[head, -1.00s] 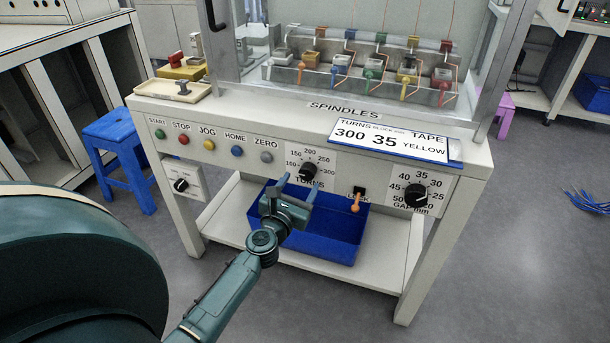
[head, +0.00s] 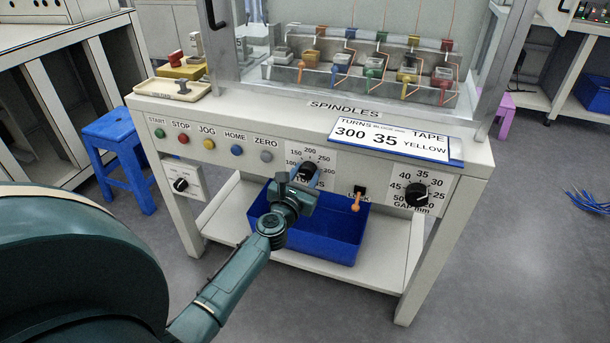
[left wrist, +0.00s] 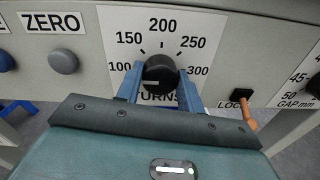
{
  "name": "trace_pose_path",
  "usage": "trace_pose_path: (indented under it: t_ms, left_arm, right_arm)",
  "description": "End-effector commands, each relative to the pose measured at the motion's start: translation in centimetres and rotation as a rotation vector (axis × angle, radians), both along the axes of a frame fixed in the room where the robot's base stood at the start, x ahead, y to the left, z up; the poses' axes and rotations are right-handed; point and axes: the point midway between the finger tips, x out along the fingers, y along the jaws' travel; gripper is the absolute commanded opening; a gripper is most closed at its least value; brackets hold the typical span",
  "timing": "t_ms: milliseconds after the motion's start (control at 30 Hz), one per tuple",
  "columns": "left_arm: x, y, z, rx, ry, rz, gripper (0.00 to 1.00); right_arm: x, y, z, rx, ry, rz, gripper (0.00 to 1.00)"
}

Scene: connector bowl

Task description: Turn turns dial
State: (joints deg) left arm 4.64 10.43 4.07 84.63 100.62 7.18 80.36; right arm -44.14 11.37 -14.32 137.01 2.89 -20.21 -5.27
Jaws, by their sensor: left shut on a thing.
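The turns dial (head: 308,169) is a round black knob on the front panel, also seen in the left wrist view (left wrist: 158,72). Its scale runs from 100 at the left to 300 at the right. A pale mark shows low on the knob's face; its exact reading is hard to tell. My left gripper (head: 305,174) is shut on the dial, one blue finger on each side, as the left wrist view (left wrist: 158,84) shows. The fingers partly hide the TURNS label. The job card (head: 390,139) reads turns 300, 35, tape yellow. My right gripper is not in view.
A lock switch with an orange lever (head: 356,203) and the gap dial (head: 416,194) are right of the turns dial. Coloured buttons, with the zero button (head: 266,156) nearest, line the panel to the left. A blue bin (head: 340,240) stands below on the shelf.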

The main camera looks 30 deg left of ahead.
Motion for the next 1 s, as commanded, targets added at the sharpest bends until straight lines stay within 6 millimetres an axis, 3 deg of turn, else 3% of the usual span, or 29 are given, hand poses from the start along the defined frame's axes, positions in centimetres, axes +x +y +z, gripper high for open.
trace_pose_path:
  t_ms: [200, 567, 1000]
  left_arm:
    - [0.0, 0.0, 0.0, 0.0, 0.0, 0.0, 0.15]
    - [0.0, 0.0, 0.1, 0.066, 0.016, -0.001, 0.15]
    - [0.0, 0.0, 0.1, 0.411, 0.101, 0.0, 0.15]
  right_arm:
    - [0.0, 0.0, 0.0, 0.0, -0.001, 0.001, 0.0]
    - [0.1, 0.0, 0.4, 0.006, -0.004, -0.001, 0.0]
    - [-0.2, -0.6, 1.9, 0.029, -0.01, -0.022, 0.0]
